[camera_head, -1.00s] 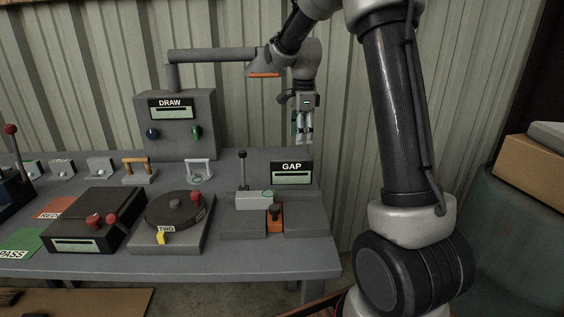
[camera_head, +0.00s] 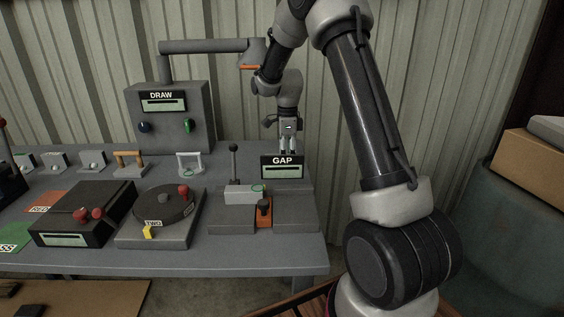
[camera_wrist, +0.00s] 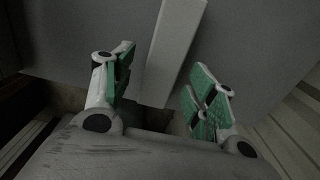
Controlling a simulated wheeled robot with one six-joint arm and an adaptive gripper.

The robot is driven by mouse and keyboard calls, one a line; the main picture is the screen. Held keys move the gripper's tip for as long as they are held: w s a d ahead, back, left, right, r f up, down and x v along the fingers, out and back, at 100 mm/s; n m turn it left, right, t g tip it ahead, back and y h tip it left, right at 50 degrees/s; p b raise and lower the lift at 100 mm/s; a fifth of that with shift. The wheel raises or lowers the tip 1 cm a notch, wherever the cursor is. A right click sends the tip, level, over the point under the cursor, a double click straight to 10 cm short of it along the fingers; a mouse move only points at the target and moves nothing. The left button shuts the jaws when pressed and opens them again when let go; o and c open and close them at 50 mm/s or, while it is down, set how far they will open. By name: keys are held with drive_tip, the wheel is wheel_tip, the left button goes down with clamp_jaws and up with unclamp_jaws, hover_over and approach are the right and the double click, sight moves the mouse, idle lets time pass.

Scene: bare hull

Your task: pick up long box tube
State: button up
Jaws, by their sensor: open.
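A long, pale grey square-sided bar, which looks like the long box tube (camera_wrist: 174,42), runs from the top edge of the wrist view down between my fingers. Its near end is close to the finger pads. My gripper (camera_wrist: 162,68) is open, with green pads on either side of the bar, and is not closed on it. In the head view my gripper (camera_head: 287,147) points down behind the GAP sign, fingertips partly hidden by it. I cannot make out the tube in the head view.
The GAP sign (camera_head: 282,167) stands just in front of my gripper. A lever (camera_head: 234,163) rises to its left. The DRAW box (camera_head: 168,117) stands at the back of the grey table (camera_head: 215,258), with a turntable device (camera_head: 165,205) in front.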

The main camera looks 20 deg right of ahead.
drive_tip(key=c, duration=1.1)
drive_tip(key=shift+c, duration=0.2)
